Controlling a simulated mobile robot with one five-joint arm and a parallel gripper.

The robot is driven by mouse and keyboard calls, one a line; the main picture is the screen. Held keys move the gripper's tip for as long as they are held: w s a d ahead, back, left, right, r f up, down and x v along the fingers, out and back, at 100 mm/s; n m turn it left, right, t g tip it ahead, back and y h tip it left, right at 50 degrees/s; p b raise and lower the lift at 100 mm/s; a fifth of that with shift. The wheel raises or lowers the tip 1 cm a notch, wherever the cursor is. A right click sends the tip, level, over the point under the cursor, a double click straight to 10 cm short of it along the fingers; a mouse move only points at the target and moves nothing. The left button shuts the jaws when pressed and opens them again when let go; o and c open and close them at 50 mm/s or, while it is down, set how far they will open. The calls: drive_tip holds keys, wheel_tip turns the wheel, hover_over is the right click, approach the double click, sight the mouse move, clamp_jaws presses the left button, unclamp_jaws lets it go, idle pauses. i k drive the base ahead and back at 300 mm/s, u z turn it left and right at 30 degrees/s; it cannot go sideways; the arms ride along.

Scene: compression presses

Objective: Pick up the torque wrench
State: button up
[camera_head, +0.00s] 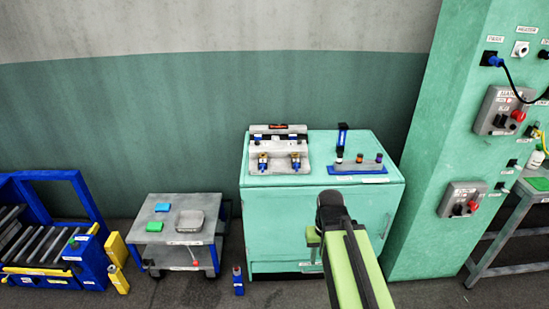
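I cannot make out with certainty which item is the torque wrench. Small dark and brown-topped pieces stand in the same rack. A grey fixture (280,160) with two brass and blue fittings is to its left. My green arm rises from the bottom in front of the cabinet. Its dark end (331,208) is below the rack in the picture and seems apart from it. Gripper fingers are not clearly visible.
A grey cart (180,232) with blue and green blocks and a tray stands left of the cabinet. A blue bottle-like object (238,280) is on the floor between them. A roller conveyor (45,248) is far left. A green panel column (450,150) closes the right side.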

sight(343, 128)
drive_tip(key=k, duration=0.65)
drive_tip(key=z, duration=0.15)
drive_tip(key=i, duration=1.65)
drive_tip(key=u, duration=0.65)
